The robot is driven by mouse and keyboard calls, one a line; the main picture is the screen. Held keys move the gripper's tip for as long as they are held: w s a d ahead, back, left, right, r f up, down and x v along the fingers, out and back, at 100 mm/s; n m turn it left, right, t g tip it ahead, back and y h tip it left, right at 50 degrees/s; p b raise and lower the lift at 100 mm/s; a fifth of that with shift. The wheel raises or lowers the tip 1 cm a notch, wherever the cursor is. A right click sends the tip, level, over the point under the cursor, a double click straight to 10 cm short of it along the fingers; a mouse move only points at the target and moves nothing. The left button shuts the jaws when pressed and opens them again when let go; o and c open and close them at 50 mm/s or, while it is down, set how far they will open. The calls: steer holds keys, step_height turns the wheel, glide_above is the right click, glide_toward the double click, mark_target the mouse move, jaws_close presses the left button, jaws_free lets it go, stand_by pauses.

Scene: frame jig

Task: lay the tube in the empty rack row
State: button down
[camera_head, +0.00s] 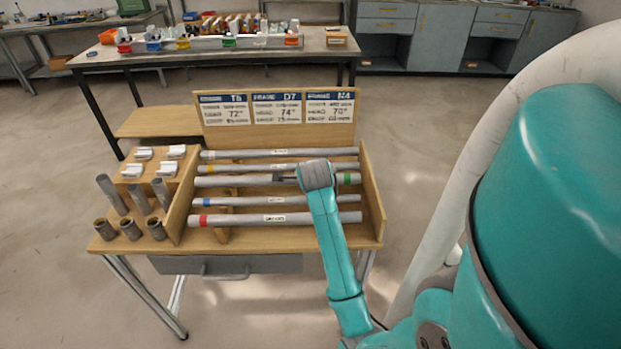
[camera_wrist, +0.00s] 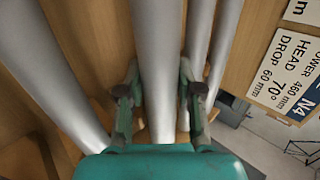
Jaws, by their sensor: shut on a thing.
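A grey tube (camera_head: 235,182) with a green band near its right end lies level at the rack, between a yellow-banded tube (camera_head: 240,168) and a blue-banded tube (camera_head: 250,202). My gripper (camera_head: 286,179) is shut on this green-banded tube near its middle. In the wrist view the held tube (camera_wrist: 157,60) runs between the two fingers (camera_wrist: 160,95). The wooden rack (camera_head: 372,205) also holds a red-banded tube (camera_head: 240,219) at the front and another grey tube (camera_head: 245,154) at the back. I cannot tell whether the held tube touches the rack's supports.
A label board (camera_head: 278,135) stands behind the rack, with cards T6, D7 and N4. White blocks (camera_head: 168,170) and short upright tubes (camera_head: 112,195) stand left of the rack. A drawer (camera_head: 225,264) hangs below. A cluttered workbench (camera_head: 220,58) stands behind, across open floor.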

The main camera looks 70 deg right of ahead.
steer(key=shift+f, duration=0.15)
stand_by(0.6)
steer(key=c, duration=0.7)
jaws_free()
steer(key=v, duration=0.8)
